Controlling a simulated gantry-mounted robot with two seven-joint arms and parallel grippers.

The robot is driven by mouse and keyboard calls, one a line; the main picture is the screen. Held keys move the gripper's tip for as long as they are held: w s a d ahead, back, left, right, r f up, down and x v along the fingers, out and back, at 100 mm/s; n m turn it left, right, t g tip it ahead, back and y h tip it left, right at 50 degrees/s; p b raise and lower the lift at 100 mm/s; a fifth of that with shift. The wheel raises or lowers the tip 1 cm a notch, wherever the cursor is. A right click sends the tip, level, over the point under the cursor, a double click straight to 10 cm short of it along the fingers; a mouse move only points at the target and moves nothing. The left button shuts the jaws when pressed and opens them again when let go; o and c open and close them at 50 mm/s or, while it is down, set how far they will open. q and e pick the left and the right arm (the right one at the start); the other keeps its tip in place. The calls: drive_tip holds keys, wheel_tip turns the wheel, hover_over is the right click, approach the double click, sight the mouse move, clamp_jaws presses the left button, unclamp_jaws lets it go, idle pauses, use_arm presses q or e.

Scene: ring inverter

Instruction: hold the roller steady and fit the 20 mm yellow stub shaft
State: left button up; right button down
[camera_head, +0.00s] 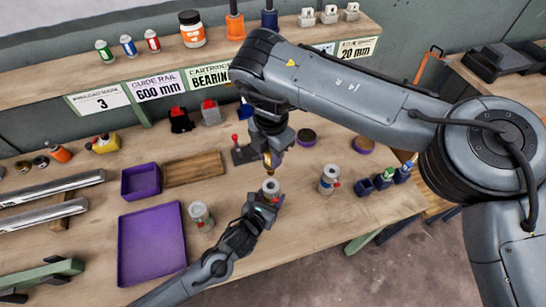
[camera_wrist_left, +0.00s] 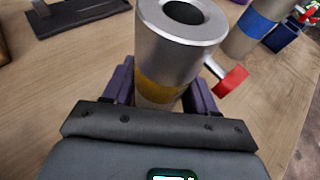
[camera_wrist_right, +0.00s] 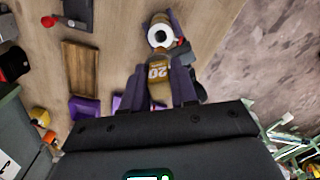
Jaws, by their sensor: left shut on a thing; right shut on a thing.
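The grey roller (camera_head: 271,186) stands upright with its open bore facing up. In the left wrist view it (camera_wrist_left: 180,40) shows a yellow band and a red-tipped side pin (camera_wrist_left: 230,82). My left gripper (camera_head: 262,200) is shut around its lower part. My right gripper (camera_head: 273,148) is shut on the yellow stub shaft (camera_head: 268,163), which points down above the roller. In the right wrist view the shaft (camera_wrist_right: 157,72) is labelled 20, and the roller's bore (camera_wrist_right: 160,35) shows beyond its tip.
A blue-banded roller (camera_head: 329,180) stands to the right and a green-banded one (camera_head: 201,216) to the left. Small blue holders (camera_head: 364,188) stand at the right front.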

idle(0.4)
drive_tip(key=shift+f, duration=2.8)
drive_tip(key=shift+f, duration=2.7)
drive_tip(key=c, duration=0.8)
unclamp_jaws()
drive_tip(key=shift+f, duration=0.1)
wheel_tip(320, 180, up, 12)
drive_tip(key=shift+r, duration=0.1)
